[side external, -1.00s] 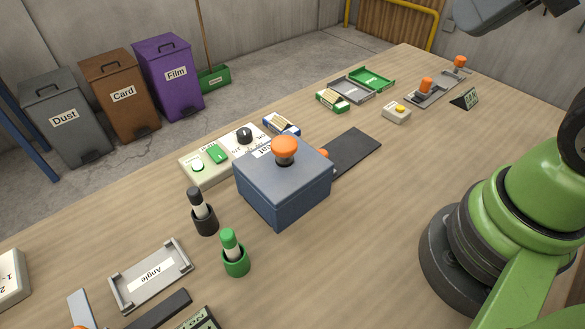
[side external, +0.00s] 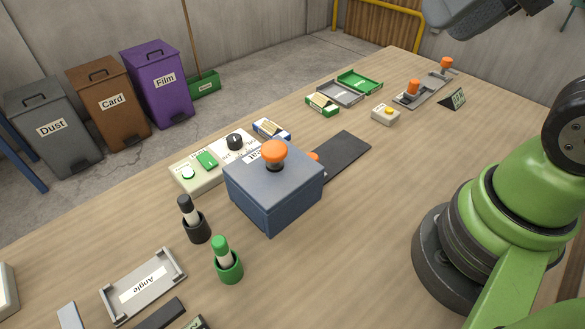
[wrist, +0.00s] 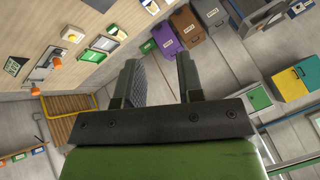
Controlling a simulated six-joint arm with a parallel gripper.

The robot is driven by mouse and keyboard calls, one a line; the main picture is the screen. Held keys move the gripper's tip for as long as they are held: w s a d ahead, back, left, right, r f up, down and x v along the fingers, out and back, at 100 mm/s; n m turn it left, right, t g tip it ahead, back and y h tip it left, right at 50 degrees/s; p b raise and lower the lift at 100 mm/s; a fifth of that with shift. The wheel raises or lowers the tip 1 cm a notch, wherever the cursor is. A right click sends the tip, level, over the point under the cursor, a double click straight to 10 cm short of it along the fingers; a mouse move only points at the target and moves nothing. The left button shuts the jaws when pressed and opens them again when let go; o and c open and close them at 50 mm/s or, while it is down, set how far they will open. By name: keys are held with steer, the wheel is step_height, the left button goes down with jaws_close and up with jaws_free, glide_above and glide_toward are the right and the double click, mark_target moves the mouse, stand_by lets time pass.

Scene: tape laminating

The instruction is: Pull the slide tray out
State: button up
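A blue-grey box (side external: 275,195) with an orange knob (side external: 275,152) on top stands mid-table in the side view. A dark flat plate (side external: 347,152) lies behind it, with a second orange knob (side external: 315,157) half hidden at its near end. I cannot tell whether this plate is the slide tray; a grey plate (side external: 408,98) with orange knobs at the far end is another candidate, also in the wrist view (wrist: 38,75). My gripper (wrist: 157,62) is open and empty in the wrist view, up in the air away from both.
A control panel (side external: 213,163) stands left of the box. Black (side external: 197,230) and green (side external: 229,267) holders with pens stand in front. Small trays (side external: 340,92) and a yellow-button block (side external: 386,114) lie behind. The right of the table is clear up to my arm's base.

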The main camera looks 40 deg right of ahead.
steer(key=shift+o, duration=1.3)
steer(key=w+m, duration=0.1)
steer(key=w+f+g, duration=0.1)
steer(key=w, duration=0.1)
steer(key=w+m+g, duration=0.1)
steer(key=w, duration=0.1)
steer(key=shift+w+d+f+m, duration=0.1)
steer(key=shift+w+f+m, duration=0.1)
steer(key=shift+f+m, duration=0.1)
steer(key=m+g+y, duration=0.2)
steer(key=m+g, duration=0.4)
steer(key=m, duration=0.3)
glide_above(312, 156)
steer(key=d, duration=0.4)
step_height(312, 156, down, 19)
steer(key=shift+y, duration=0.3)
steer(key=x, duration=0.9)
steer(key=shift+w+a+f, duration=0.15)
steer(key=shift+w+a, duration=0.05)
steer(key=shift+w, duration=0.2)
steer(key=shift+c, duration=0.3)
